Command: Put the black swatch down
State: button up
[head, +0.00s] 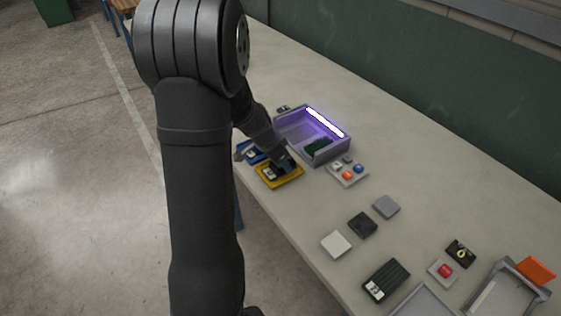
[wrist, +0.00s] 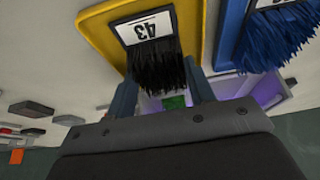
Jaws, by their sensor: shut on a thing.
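The black swatch (wrist: 155,62), with dark bristles and a white label reading 43, is between the fingers of my gripper (wrist: 164,98) in the wrist view. My gripper (head: 283,168) is shut on it. The swatch is at the yellow tray (head: 291,179), which also shows in the wrist view (wrist: 97,28). In the head view my gripper and arm partly cover the swatch, and I cannot tell whether it touches the tray floor.
A blue tray (head: 240,155) with a blue swatch (wrist: 275,38) stands beside the yellow one. A purple-lit grey box (head: 330,153) holds a green swatch (head: 316,146). A button panel (head: 346,179), square tiles (head: 362,224) and a dark green swatch (head: 386,281) lie nearer.

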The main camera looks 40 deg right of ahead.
jog(key=shift+f, duration=0.3)
jog(key=o, duration=0.8)
jog(key=shift+c, duration=0.2)
jog(key=v, duration=1.2)
jog(key=shift+r, duration=0.1)
